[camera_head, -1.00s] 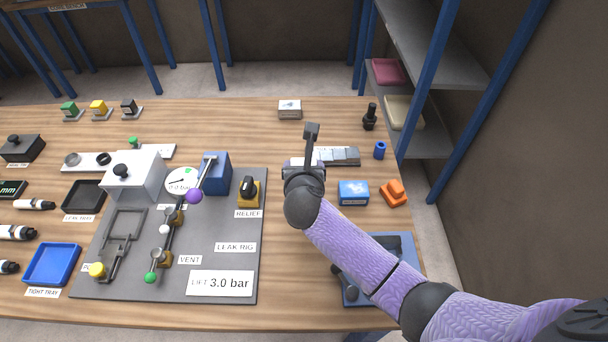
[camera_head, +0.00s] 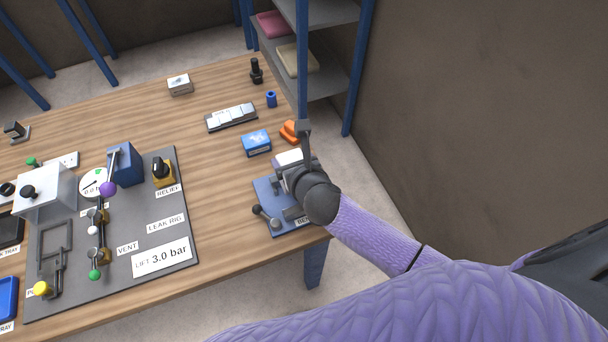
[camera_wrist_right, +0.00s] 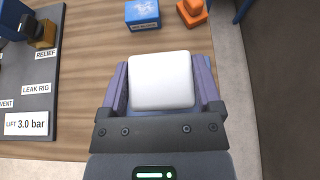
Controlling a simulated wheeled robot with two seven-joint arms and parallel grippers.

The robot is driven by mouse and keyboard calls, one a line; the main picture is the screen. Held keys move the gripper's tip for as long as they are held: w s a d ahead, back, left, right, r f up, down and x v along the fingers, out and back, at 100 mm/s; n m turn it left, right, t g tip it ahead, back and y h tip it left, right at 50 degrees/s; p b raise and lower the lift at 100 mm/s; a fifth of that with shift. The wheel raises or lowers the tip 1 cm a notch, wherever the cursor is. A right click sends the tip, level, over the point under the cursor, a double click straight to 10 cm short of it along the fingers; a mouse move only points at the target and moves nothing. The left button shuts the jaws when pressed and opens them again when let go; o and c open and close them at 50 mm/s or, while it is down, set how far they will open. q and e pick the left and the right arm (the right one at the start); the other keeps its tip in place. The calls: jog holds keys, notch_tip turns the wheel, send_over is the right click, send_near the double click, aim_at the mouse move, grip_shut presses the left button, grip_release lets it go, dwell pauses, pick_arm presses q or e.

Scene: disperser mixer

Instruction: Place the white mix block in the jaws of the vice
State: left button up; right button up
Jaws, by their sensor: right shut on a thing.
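The white mix block (camera_wrist_right: 161,80) fills the space between the purple fingers of my right gripper (camera_wrist_right: 160,88) in the right wrist view. In the head view the block (camera_head: 288,157) shows as a pale top at my right gripper (camera_head: 290,166), which is shut on it. The vice (camera_head: 271,205), on a blue base with a dark handle, is at the table's front right corner. My right gripper is over the vice's far side; its hand and wrist hide part of the vice. I cannot tell how the block stands to the jaws. My left gripper is not in view.
A blue box (camera_head: 256,142) and an orange object (camera_head: 290,131) lie just behind the vice. A tray of pale blocks (camera_head: 231,117) and a small blue cylinder (camera_head: 271,99) are farther back. The grey leak rig board (camera_head: 185,215) is to the left, with bare table between.

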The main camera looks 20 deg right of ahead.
notch_tip(320, 180, down, 5)
jog(key=shift+r+b, duration=0.1)
jog(key=shift+b, duration=1.1)
jog(key=shift+f, duration=0.2)
jog(key=shift+r, duration=0.2)
jog(key=shift+f, duration=0.15)
jog(key=o, duration=1.2)
jog(key=shift+c, duration=0.2)
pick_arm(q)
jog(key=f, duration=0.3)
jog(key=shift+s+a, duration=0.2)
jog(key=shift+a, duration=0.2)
